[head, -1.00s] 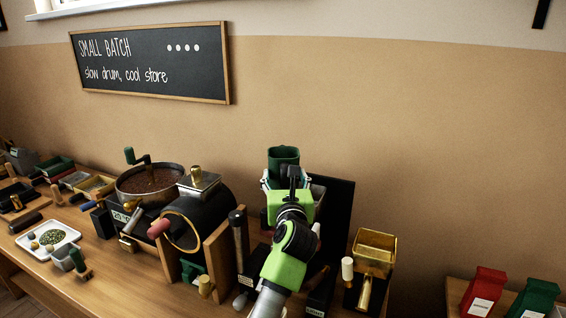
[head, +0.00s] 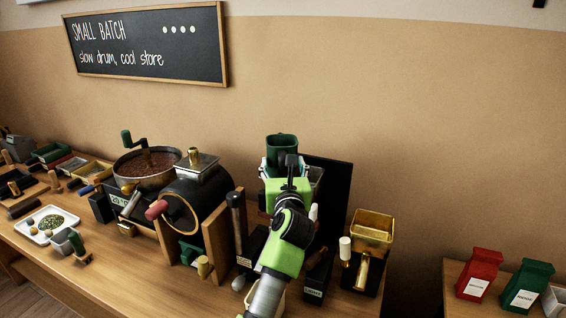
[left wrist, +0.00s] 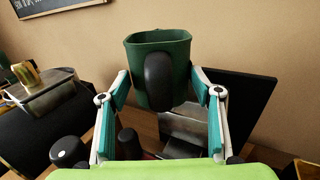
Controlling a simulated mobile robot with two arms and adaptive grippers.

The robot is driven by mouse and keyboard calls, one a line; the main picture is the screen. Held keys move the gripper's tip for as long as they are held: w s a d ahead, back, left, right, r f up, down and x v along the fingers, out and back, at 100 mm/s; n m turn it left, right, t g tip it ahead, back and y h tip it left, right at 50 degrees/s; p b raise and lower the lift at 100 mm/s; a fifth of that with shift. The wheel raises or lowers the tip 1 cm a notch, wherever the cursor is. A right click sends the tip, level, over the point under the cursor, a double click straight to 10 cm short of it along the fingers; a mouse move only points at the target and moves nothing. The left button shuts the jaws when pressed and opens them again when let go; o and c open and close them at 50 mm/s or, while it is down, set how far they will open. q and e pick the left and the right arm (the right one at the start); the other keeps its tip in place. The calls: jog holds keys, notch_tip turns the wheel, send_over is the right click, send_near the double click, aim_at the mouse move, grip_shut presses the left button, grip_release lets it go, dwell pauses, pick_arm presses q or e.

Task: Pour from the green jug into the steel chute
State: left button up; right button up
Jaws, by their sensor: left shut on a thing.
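The green jug (head: 282,147) is upright in my left gripper (head: 283,168), above the bench. In the left wrist view the jug (left wrist: 150,58) stands between the two fingers (left wrist: 163,95), with its black handle facing the camera. My left gripper is shut on the jug. Its contents are not visible. A grey metal piece, seemingly the steel chute (left wrist: 185,128), is behind and below the jug, in front of a black panel. In the head view the jug and gripper hide most of it, with a grey edge (head: 316,178) showing at the right. My right gripper is not in view.
A black drum roaster (head: 190,205) with a round bean pan (head: 148,165) stands left of my arm. A brass hopper (head: 373,222) stands close on the right. The black panel (head: 335,205) rises behind the gripper. Red (head: 480,272) and green (head: 529,284) bags sit far right.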

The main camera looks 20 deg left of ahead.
pick_arm(q)
jog(key=m+p, duration=0.1)
jog(key=r+m+p, duration=0.1)
jog(key=p, duration=0.1)
jog(key=shift+s+a, duration=0.15)
jog(key=shift+a, duration=0.25)
jog(key=shift+r+p, duration=0.15)
jog(key=shift+p, duration=0.45)
jog(key=shift+s+a+r+m+p, duration=0.1)
jog(key=shift+m+p, duration=0.5)
jog(key=shift+p, duration=0.15)
jog(key=shift+a+r+m+p, duration=0.15)
jog(key=shift+a+m+p, duration=0.1)
jog(key=shift+m+p, duration=0.65)
jog(key=shift+s+m+p, duration=0.1)
jog(key=shift+m+p, duration=0.2)
jog(key=shift+p, duration=0.7)
jog(key=shift+a+r+m+p, duration=0.15)
jog(key=shift+m+p, duration=0.2)
jog(key=shift+m, duration=0.25)
jog(key=shift+s+f+m+b, duration=0.1)
jog(key=shift+f+m+b, duration=0.2)
jog(key=shift+m, duration=0.3)
jog(key=shift+a+r+m, duration=0.1)
jog(key=shift+m, duration=0.3)
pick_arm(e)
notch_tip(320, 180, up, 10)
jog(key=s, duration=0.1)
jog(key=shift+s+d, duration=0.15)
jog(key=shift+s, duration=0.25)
